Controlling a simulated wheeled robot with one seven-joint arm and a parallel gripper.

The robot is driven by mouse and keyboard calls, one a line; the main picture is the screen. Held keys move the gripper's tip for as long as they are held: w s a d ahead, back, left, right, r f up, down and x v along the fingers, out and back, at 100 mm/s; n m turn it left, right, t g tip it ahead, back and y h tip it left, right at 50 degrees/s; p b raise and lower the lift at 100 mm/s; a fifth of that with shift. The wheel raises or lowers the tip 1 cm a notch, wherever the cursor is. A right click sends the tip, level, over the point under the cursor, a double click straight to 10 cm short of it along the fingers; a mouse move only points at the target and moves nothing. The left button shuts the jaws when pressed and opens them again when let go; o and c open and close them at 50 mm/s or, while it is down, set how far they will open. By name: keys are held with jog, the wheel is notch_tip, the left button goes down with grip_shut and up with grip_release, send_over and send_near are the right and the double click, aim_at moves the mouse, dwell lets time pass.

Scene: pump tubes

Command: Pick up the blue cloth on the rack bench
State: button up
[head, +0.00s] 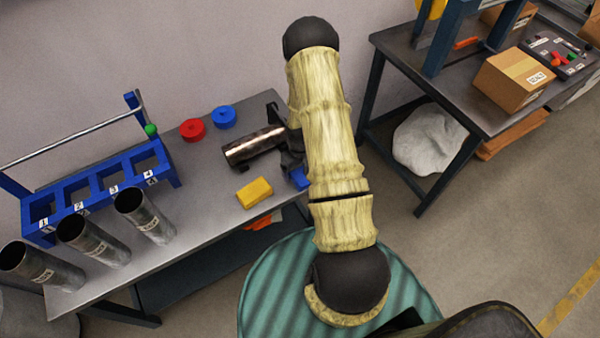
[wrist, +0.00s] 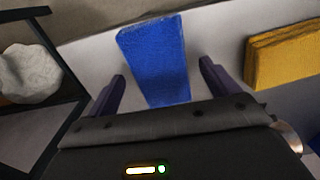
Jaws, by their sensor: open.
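The blue cloth (wrist: 155,60) is a folded rectangular block lying on the rack bench. In the wrist view it stands between the two fingers of my gripper (wrist: 162,82), which is open, with a gap on each side. In the head view only a small part of the blue cloth (head: 299,179) shows beside my arm, near the bench's right end. My gripper (head: 292,160) is mostly hidden there behind my arm. Whether the fingers touch the bench cannot be told.
A yellow block (head: 254,192) lies left of the cloth; it also shows in the wrist view (wrist: 284,55). Red (head: 192,130) and blue (head: 224,117) round pieces sit at the back of the rack bench (head: 200,205). A blue rack (head: 100,190) and several metal tubes stand left.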

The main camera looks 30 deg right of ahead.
aim_at(300, 171)
jog(key=shift+s, duration=0.15)
jog(key=shift+a, duration=0.2)
jog(key=shift+d, duration=0.15)
jog(key=c, duration=1.2)
jog(key=shift+o, duration=0.2)
jog(key=shift+r, duration=0.15)
jog(key=shift+r, duration=0.65)
notch_tip(300, 171, up, 17)
jog(key=b, duration=0.1)
jog(key=shift+f+b, duration=0.2)
jog(key=shift+b, duration=0.15)
